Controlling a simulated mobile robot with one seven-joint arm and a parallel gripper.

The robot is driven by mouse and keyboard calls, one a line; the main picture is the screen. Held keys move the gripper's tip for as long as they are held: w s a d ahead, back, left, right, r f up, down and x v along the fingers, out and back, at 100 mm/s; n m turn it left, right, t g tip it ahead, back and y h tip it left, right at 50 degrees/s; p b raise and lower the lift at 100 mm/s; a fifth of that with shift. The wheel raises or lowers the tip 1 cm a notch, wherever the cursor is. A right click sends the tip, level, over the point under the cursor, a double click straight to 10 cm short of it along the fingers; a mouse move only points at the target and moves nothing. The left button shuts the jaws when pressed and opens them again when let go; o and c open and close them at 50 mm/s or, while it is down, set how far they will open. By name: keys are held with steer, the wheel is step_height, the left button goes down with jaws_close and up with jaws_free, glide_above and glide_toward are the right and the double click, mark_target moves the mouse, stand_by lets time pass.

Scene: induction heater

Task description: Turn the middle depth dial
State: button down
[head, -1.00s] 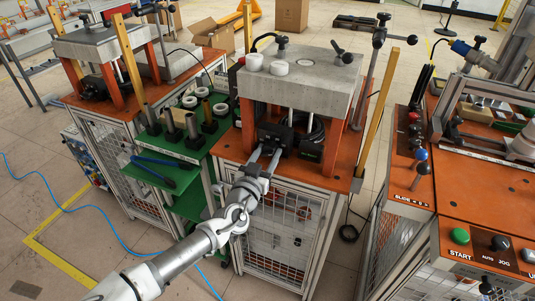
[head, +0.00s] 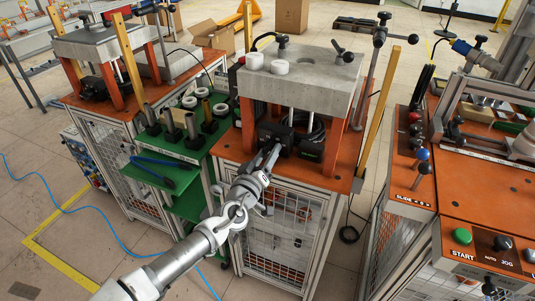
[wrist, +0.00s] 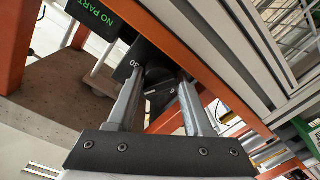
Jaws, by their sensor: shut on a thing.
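The middle depth dial (wrist: 163,97) is a dark round knob on a black housing (head: 283,135) under the concrete-coloured block of the middle press. In the wrist view the knob sits between my two fingers, with a white "30" mark on the black face beside it. My gripper (head: 274,150) reaches the front of the housing and is shut on the dial; it also shows in the wrist view (wrist: 161,83). In the head view my fingers hide the dial itself.
A small black display (head: 310,150) sits right of the housing; its green "NO PART" text (wrist: 95,12) shows in the wrist view. Orange posts (head: 336,139) flank the space. A green cart (head: 165,174) with tools stands left, a control panel (head: 480,252) right.

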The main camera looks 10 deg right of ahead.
steer(key=shift+d+n, duration=0.15)
steer(key=shift+n, duration=0.15)
steer(key=shift+c, duration=1.8)
jaws_free()
